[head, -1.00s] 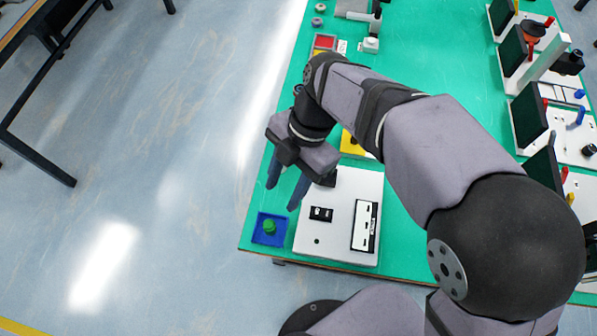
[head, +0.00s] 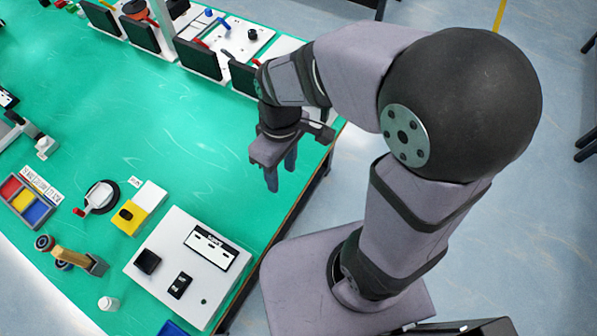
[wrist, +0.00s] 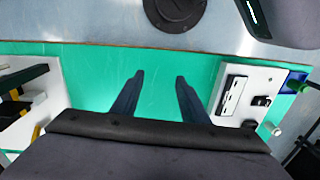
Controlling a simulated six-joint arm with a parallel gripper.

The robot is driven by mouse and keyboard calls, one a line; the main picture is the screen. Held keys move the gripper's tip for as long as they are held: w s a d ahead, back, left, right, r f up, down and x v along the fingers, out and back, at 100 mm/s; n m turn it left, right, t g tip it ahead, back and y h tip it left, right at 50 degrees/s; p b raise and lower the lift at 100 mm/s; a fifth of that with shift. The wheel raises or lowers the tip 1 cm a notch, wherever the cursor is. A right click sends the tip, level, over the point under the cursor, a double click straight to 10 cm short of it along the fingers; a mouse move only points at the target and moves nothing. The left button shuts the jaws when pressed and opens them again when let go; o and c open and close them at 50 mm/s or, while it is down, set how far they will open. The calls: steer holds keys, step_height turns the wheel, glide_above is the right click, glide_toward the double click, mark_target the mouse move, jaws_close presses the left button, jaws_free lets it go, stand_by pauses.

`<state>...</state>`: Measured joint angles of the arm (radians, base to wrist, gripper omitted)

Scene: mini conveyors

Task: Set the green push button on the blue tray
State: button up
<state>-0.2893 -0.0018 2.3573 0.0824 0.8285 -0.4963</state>
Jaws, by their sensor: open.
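The green push button (wrist: 294,86) shows in the wrist view at the right edge, on the blue tray (wrist: 290,76). In the head view only a corner of the blue tray (head: 172,328) shows at the bottom edge, and the button is out of frame. My gripper (head: 280,177) is open and empty above the green table near its right edge, apart from the tray. Its two separate fingers (wrist: 159,79) show in the wrist view with bare green table between them.
A white control box (head: 150,283) stands beside the tray. A yellow and white box (head: 152,196), a tricolour tray (head: 17,205) and a small white cylinder (head: 108,303) are at the left. Black-screened panels (head: 200,62) line the back. The table middle is clear.

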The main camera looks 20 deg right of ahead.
steer(key=s+d+f+m, duration=0.1)
steer(key=s+d+m, duration=0.1)
steer(key=d+m, duration=0.6)
steer(key=shift+s+d+f+t+h, duration=0.2)
steer(key=shift+s+d+t+h, duration=0.1)
steer(key=shift+s+d, duration=0.15)
steer(key=shift+r+p, duration=0.55)
steer(key=shift+p, duration=0.05)
